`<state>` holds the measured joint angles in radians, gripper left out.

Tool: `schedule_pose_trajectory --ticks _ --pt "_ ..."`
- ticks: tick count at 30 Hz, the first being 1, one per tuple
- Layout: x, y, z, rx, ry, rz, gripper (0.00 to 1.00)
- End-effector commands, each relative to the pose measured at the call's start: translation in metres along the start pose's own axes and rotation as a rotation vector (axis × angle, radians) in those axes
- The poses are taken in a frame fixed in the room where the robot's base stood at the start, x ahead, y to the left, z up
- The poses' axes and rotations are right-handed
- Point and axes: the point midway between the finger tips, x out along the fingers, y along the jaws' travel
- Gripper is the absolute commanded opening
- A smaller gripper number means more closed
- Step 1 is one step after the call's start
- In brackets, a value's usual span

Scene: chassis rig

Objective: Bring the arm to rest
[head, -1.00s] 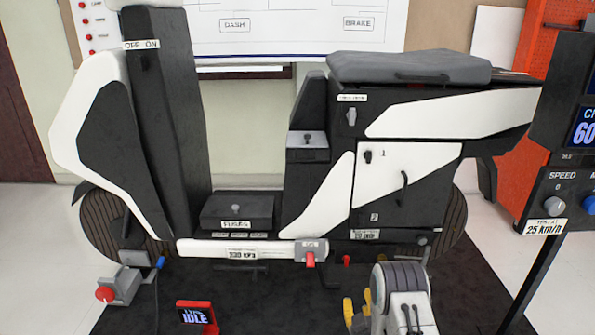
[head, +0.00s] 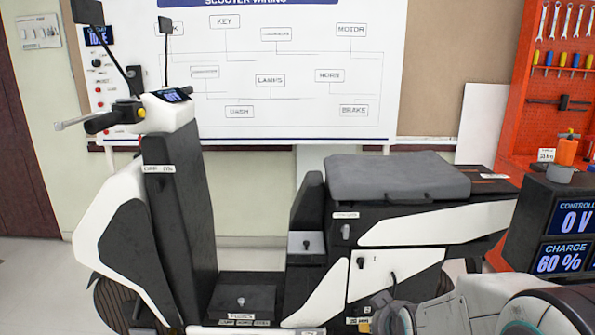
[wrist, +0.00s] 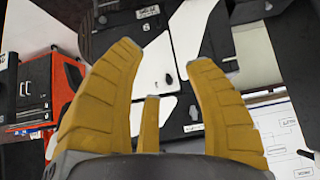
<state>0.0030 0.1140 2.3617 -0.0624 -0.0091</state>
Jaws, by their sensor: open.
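My gripper (wrist: 150,100) shows in the wrist view with its yellow fingers spread apart and nothing between them. Beyond the fingers lies the black and white scooter body, tilted in that view. In the head view my arm shows at the lower right, in front of the scooter's rear part; the fingers are not seen there. The scooter (head: 175,205) stands upright across the middle, with its grey seat (head: 397,178) closed on top and its side door (head: 395,275) appearing shut.
A wiring board (head: 290,75) hangs on the wall behind. At right stand a dark display unit (head: 565,240) reading 0 V and 60 %, and an orange tool panel (head: 560,80). Pale floor (head: 35,275) shows at the left.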

Motion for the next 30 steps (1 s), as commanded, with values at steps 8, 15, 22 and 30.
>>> schedule_pose_trajectory --ticks 8,15,22,30 --pt "-0.167 0.0 0.004 0.002 -0.201 -0.002 0.48" --pt "-0.258 0.0 0.033 0.003 -0.341 -0.003 0.48" --pt "-0.296 -0.001 0.052 0.003 -0.411 -0.003 0.48" --pt "-0.298 -0.001 0.053 0.003 -0.414 -0.003 0.48"
